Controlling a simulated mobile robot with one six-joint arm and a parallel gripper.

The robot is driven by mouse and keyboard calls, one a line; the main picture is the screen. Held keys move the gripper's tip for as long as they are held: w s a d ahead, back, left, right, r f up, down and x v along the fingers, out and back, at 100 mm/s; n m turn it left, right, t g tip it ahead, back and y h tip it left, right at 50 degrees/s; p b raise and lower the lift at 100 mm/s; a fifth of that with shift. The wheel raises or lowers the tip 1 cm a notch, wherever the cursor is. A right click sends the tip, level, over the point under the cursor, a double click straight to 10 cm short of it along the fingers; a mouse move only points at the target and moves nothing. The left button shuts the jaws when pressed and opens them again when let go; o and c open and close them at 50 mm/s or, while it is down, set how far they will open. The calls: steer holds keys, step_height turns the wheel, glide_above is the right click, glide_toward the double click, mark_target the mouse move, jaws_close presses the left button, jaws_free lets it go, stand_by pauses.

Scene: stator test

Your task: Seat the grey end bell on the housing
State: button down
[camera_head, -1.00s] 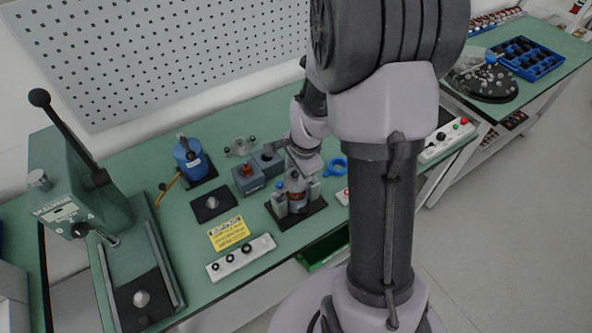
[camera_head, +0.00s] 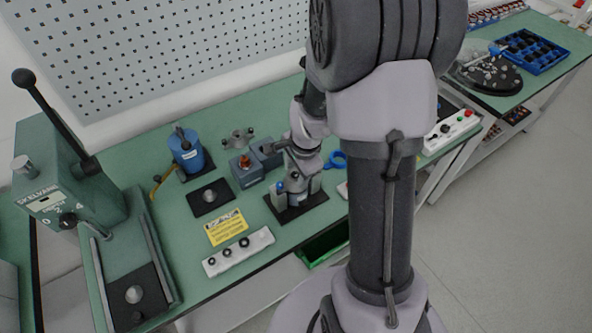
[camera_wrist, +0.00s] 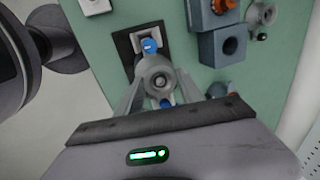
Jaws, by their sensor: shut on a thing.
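The grey end bell (camera_wrist: 149,67), a round part with a centre hole, sits between the two fingers of my gripper (camera_wrist: 158,84) in the wrist view. My gripper is shut on it. In the head view my gripper (camera_head: 299,182) is low over the black-based fixture (camera_head: 312,201). The housing is hidden beneath the end bell and gripper, so I cannot tell whether the two touch. A blue-tipped clamp (camera_wrist: 150,46) stands on the far side of the bell, and another blue tip (camera_wrist: 167,103) shows on the near side.
A grey-blue block with an orange-topped part (camera_head: 246,168) stands just behind the fixture. A blue ring (camera_head: 337,160) lies to the right.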

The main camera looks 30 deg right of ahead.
steer(key=shift+f, duration=0.3)
steer(key=shift+r, duration=0.1)
steer(key=c, duration=0.7)
jaws_free()
steer(key=shift+o, duration=0.2)
steer(key=p+v, duration=0.6)
steer(key=v, duration=1.1)
steer(key=shift+r, duration=0.15)
steer(key=shift+s+d, duration=0.1)
steer(key=s+a+r+n+t+y+b, duration=0.2)
steer(key=s+a+n+b, duration=0.7)
steer(key=a, duration=0.7)
steer(key=s+n+t, duration=0.1)
steer(key=s+n, duration=0.2)
steer(key=n, duration=0.1)
steer(key=shift+s+a+r+b, duration=0.2)
steer(key=shift+s+r+b, duration=0.05)
steer(key=shift+s+b, duration=0.15)
